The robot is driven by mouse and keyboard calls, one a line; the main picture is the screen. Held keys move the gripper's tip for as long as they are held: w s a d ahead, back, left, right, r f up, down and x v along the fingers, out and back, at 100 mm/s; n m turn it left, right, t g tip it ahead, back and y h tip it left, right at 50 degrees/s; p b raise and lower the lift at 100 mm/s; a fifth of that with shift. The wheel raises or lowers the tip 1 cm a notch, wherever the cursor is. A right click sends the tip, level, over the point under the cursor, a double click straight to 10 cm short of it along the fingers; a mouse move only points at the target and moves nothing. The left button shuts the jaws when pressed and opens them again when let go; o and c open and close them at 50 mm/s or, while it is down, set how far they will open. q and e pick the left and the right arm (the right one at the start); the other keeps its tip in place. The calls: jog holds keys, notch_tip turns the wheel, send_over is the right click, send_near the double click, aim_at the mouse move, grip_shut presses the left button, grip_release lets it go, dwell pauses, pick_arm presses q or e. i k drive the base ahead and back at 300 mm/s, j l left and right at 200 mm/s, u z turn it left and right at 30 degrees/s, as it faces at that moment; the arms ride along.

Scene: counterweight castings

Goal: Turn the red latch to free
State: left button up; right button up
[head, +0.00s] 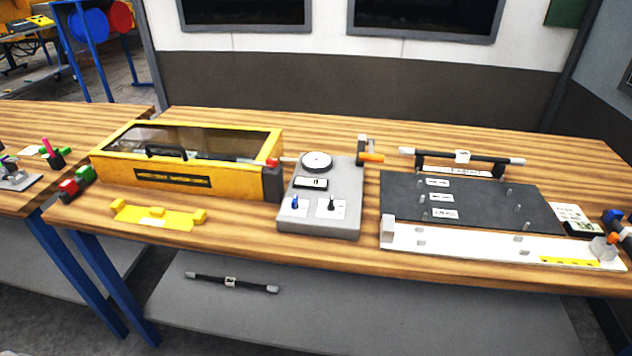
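A small red latch (271,162) sits on top of a dark grey block (272,184) at the right front corner of the yellow box (225,180). A short, pale pinkish piece extends from it to the right, towards the grey panel. The exact angle of the latch is too small to tell. The yellow box has a dark see-through lid (195,141) that looks closed, with a black handle (166,152) at its front. Neither of my grippers shows in the head view.
A grey panel (322,227) with a round dial (317,160) stands right of the box. A yellow bracket (157,217) lies in front of the box. Right are a black board (470,203), a white rail (480,240) and a bar on a stand (493,159). Another bar (250,286) lies below.

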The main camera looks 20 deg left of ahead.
aim_at(271, 163)
jog(key=u, duration=0.35)
jog(key=l+u, duration=0.15)
jog(key=u, duration=0.15)
jog(key=l+u, duration=0.1)
jog(key=u, duration=0.25)
